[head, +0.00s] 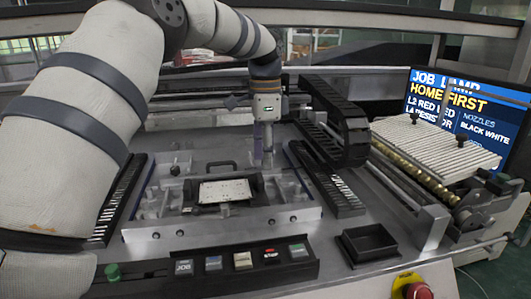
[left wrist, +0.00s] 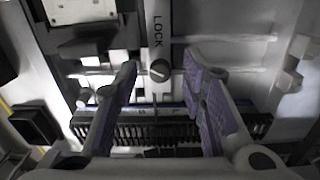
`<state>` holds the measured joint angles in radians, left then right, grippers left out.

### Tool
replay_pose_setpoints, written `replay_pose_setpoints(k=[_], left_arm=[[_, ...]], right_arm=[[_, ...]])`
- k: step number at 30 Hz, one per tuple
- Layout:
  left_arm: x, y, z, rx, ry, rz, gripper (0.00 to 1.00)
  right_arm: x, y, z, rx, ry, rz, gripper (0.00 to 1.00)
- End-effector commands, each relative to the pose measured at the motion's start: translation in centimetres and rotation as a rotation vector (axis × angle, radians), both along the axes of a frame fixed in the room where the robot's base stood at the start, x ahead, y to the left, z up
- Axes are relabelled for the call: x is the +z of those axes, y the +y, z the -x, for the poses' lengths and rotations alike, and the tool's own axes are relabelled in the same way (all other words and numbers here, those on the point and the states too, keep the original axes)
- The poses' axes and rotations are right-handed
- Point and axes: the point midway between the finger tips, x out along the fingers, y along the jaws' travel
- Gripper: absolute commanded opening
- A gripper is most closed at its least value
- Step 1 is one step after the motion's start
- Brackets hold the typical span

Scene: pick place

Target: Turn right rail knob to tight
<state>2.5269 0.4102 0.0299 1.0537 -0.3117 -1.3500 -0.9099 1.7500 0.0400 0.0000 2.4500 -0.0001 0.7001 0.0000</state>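A small round grey knob (left wrist: 160,70) with a slot line across it sits below the word LOCK on a light strip in the left wrist view. My left gripper (left wrist: 160,67) is open, with its purple-padded fingers on either side of the knob, apart from it as far as I can tell. In the head view my left gripper (head: 264,158) points down at the back right of the board fixture, by the right rail (head: 292,160). The knob cannot be made out there. My right gripper is not in view.
A pale circuit board (head: 226,191) lies in the fixture, left of my gripper. A black cable chain (head: 335,115) stands close on the right. A black tray (head: 369,243), a row of labelled buttons (head: 243,260) and a red stop button (head: 419,290) are in front.

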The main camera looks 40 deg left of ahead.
Motion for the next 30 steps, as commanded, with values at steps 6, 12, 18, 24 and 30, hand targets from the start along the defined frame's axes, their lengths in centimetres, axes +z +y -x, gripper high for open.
replay_pose_setpoints(k=[6, 12, 18, 24, 30], left_arm=[[0.8, 0.0, -0.1, 0.0, -0.003, -0.001, 0.37], [6.1, 0.2, -0.3, 0.001, -0.007, -0.002, 0.37], [10.2, 0.3, -0.4, 0.003, -0.001, -0.002, 0.37], [11.8, 0.3, -0.3, 0.0, 0.001, -0.001, 0.37], [12.0, 0.2, -0.2, -0.001, 0.001, 0.0, 0.37]], right_arm=[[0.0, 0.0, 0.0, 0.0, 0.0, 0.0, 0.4], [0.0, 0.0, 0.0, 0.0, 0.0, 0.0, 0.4], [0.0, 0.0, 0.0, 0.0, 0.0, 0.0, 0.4], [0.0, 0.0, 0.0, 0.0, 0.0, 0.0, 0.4], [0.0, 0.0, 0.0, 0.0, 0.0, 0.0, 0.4]])
